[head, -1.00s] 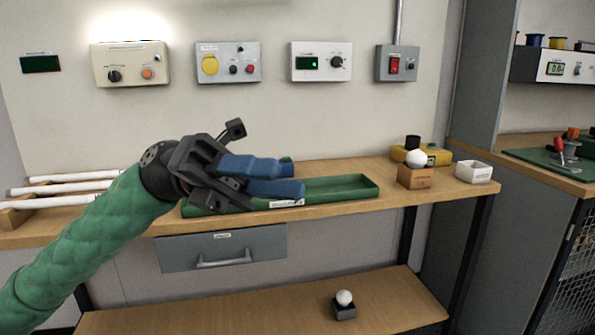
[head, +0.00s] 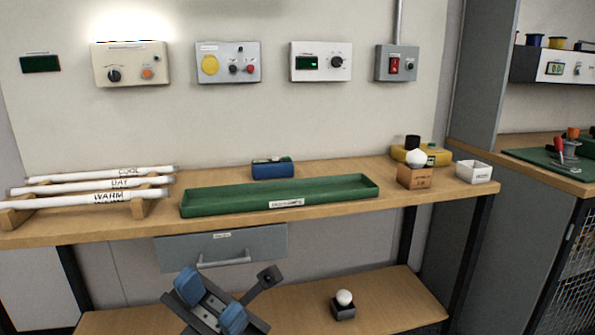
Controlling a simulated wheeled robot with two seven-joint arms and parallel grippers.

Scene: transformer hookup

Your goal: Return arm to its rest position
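My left gripper (head: 210,301) is low in the head view, in front of the bench and below the drawer. Its two blue fingers are apart with nothing seen between them, so it is open and empty. Most of its arm is outside the picture. My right gripper is not in view. On the bench, a long green tray (head: 330,190) looks empty. A small blue box (head: 272,171) with a dark and green top stands behind the tray, clear of my gripper.
White tubes marked COOL, DAY and WARM (head: 110,196) lie on a wooden rack at left. A grey drawer (head: 180,252) hangs under the bench. A lower shelf (head: 390,303) holds a bulb on a dark base (head: 343,312). A cardboard box with a bulb (head: 414,178) stands at right.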

